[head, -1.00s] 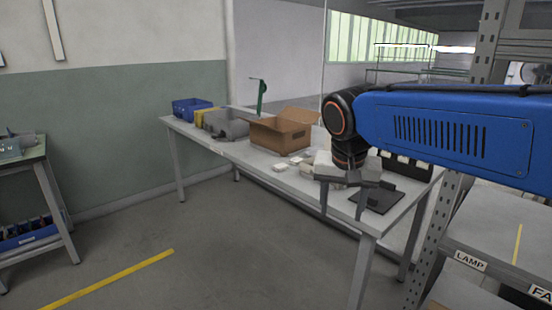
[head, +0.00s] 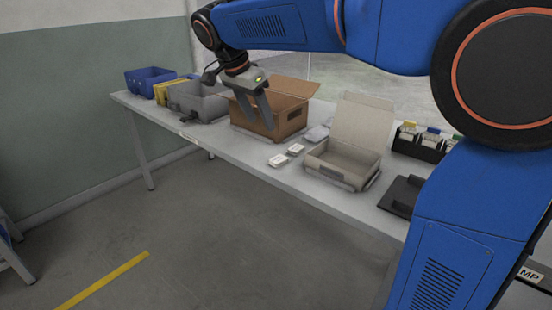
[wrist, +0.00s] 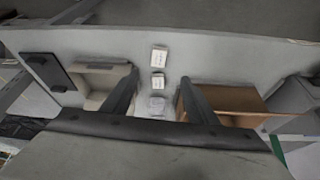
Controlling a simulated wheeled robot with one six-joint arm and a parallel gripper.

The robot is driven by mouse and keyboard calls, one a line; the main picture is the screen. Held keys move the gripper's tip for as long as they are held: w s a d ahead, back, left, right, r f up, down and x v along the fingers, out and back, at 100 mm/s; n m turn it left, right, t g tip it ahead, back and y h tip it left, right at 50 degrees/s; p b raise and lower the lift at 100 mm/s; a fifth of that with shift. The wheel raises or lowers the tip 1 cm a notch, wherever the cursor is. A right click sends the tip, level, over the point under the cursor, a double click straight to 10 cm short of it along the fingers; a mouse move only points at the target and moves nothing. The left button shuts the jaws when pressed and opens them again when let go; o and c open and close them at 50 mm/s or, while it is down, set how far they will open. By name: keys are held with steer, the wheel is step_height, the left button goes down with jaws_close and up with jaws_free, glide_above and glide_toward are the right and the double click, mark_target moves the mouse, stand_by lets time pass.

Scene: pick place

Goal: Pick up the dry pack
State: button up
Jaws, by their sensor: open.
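Two small white labelled boxes lie on the table, the nearer box (head: 278,160) and the farther box (head: 296,149). A pale, soft-looking packet (head: 317,133) lies behind them; I cannot read which item is the dry pack. In the wrist view the boxes (wrist: 159,57) (wrist: 157,82) and the packet (wrist: 156,104) line up between my fingers. My gripper (head: 256,118) is open and empty, above the table in front of the cardboard box. Its two fingers also show in the wrist view (wrist: 158,78), apart from everything below.
An open cardboard box (head: 290,117) stands left of the packet, and an open beige box (head: 340,165) with raised lid stands right. Grey (head: 205,104) and blue (head: 147,80) bins are at the far left. A black holder (head: 418,149) and dark flat pad (head: 400,195) are at the right.

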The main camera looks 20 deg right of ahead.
glide_toward(278, 159)
steer(key=shift+x, duration=3.85)
steer(key=shift+s, duration=0.1)
steer(key=shift+c, duration=0.3)
steer(key=c, duration=1)
steer(key=shift+r, duration=0.1)
steer(key=shift+c, duration=0.2)
